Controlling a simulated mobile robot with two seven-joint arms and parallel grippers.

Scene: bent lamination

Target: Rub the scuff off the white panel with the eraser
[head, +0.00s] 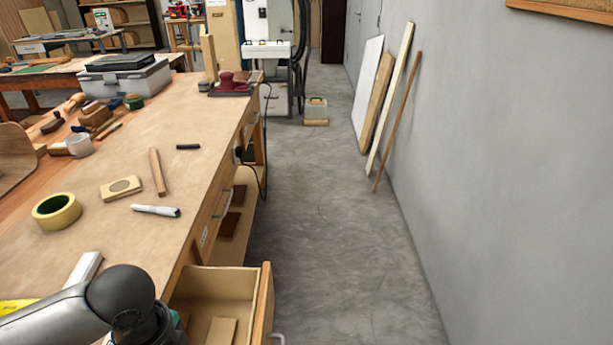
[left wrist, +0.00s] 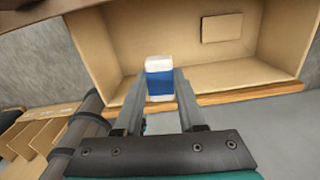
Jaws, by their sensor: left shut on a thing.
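The white panel (head: 368,82) leans against the grey wall on the right in the head view. I cannot make out a scuff on it from here. My left gripper (left wrist: 160,82) is shut on the eraser (left wrist: 159,80), a small block with a blue sleeve and white end. It holds the eraser by its sides, at the open drawer (left wrist: 122,40); I cannot tell its height there. In the head view my left arm crosses the lower left corner, and its gripper and the eraser are hidden. My right gripper is not in view.
The open drawer (head: 265,305) juts out from the workbench (head: 120,230) and has a flat tan piece (left wrist: 221,28) inside. A tape roll (head: 57,211), marker (head: 155,211) and wooden stick (head: 157,172) lie on top. Boards (head: 391,98) lean beside the panel. The floor aisle is clear.

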